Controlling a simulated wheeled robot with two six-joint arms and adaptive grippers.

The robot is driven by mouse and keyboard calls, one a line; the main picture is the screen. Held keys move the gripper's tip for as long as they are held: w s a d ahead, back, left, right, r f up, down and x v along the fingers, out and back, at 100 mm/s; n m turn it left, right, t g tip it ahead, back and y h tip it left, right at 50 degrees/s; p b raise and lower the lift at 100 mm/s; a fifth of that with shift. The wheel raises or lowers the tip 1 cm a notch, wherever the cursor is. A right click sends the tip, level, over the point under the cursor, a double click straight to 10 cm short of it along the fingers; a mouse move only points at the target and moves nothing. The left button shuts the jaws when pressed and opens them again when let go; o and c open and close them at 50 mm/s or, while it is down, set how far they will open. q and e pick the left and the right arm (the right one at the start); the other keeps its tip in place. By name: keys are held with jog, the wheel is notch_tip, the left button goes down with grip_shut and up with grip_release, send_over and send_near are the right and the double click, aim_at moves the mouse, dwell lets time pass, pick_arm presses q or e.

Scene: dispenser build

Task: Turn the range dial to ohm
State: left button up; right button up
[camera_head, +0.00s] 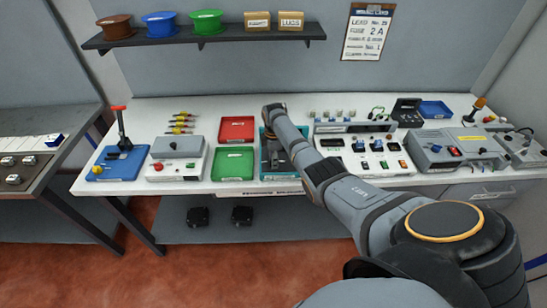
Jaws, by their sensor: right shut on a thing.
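My right arm reaches in from the lower right to the back middle of the white bench. My right gripper (273,160) points down over a teal tray (284,179) between the red and green trays and the white panel. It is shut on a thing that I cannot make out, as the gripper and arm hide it. I cannot pick out the range dial or its ohm mark for sure at this size. A white panel (396,166) with dark knobs and coloured buttons stands just right of the arm. My left gripper is not in view.
A red tray (237,129) and green tray (233,164) lie left of my gripper. A grey-topped box (178,147) and blue-based lever press (117,163) stand further left. Grey instruments (449,151) fill the right end. A shelf (207,37) with spools hangs above.

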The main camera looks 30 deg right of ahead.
jog(key=shift+w+r+m+p, duration=0.1)
jog(key=shift+m+p, duration=0.45)
jog(key=shift+m, duration=1.65)
jog(key=o, duration=1.1)
jog(key=shift+o, duration=0.2)
jog(key=shift+r, duration=0.2)
notch_tip(320, 180, up, 12)
jog(key=shift+f, duration=0.25)
